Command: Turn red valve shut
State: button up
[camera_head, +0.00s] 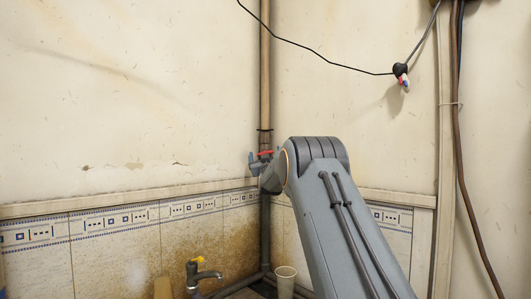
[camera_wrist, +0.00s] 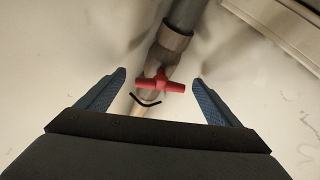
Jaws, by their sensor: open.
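The red valve (camera_wrist: 160,85) is a small red handle on a grey pipe (camera_wrist: 183,18). In the wrist view its handle lies crosswise to the pipe, between the fingertips and a little beyond them. My gripper (camera_wrist: 158,80) is open, with one blue finger on each side of the handle and clear space between. The fingers do not appear to touch it. In the head view the red valve (camera_head: 265,153) shows on the vertical pipe in the corner, partly hidden behind my arm. Only a bit of my gripper (camera_head: 254,163) shows there, beside the pipe.
A tap with a yellow handle (camera_head: 198,270) and a pale cup (camera_head: 285,281) stand below the valve. A black cable with a dark fitting (camera_head: 401,70) hangs at upper right. Brown and grey pipes (camera_head: 459,150) run down the right wall. A tile ledge (camera_head: 120,201) lines the walls.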

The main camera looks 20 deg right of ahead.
jog(key=shift+w+r, duration=0.1)
jog(key=shift+w, duration=0.1)
jog(key=shift+c, duration=0.4)
jog(key=c, duration=1)
jog(key=shift+o, duration=0.2)
jog(key=shift+b, duration=0.3)
jog(key=shift+m+b, duration=0.4)
jog(key=shift+b, duration=0.05)
jog(key=shift+m+h+b, duration=0.3)
jog(key=shift+h+b, duration=0.1)
jog(key=shift+b, duration=0.15)
jog(key=shift+m+b, duration=0.6)
jog(key=shift+b, duration=0.15)
jog(key=shift+m+g+h+b, duration=0.3)
jog(key=shift+m+h+b, duration=0.1)
jog(key=shift+h, duration=0.1)
